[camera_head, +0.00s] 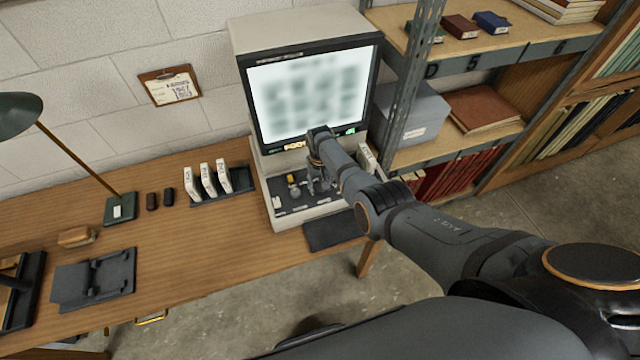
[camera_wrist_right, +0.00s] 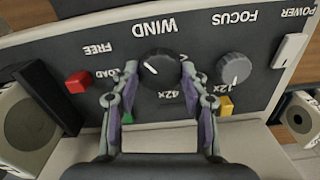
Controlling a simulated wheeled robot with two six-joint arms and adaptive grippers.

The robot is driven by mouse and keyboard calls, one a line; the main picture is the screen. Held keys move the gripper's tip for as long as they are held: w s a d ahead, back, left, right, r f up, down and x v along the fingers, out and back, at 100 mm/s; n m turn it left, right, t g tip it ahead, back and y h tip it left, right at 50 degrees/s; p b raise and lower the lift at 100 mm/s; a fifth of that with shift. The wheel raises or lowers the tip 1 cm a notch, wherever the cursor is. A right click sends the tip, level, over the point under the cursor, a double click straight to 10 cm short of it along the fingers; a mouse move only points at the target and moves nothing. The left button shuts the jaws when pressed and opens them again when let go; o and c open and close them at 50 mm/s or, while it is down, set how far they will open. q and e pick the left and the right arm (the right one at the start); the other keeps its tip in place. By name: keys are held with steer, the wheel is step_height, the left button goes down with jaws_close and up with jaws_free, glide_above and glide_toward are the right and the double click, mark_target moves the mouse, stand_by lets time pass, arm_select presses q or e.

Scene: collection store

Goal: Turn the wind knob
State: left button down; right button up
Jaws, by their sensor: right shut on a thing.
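The wind knob (camera_wrist_right: 160,66) is a round black knob with a short white mark, under the printed word WIND in the right wrist view, where the lettering appears upside down. My right gripper (camera_wrist_right: 157,80) is shut on it, with one finger on each side. In the head view my right gripper (camera_head: 320,182) is at the control panel (camera_head: 288,208) below the reader's screen (camera_head: 310,95), and it hides the knob there. My left gripper is not in view.
In the right wrist view a grey focus knob (camera_wrist_right: 234,68), a red button (camera_wrist_right: 78,82), a yellow button (camera_wrist_right: 225,106) and a white power switch (camera_wrist_right: 290,50) are close by. A metal shelf post (camera_head: 408,90) stands right of the reader. White boxes (camera_head: 208,180) stand left of it.

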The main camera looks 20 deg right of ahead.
mark_target(320, 186)
steer(key=shift+m, duration=0.5)
steer(key=o, duration=1.1)
steer(key=shift+o, duration=0.2)
steer(key=shift+r, duration=0.2)
step_height(320, 186, up, 12)
steer(key=shift+f, duration=0.2)
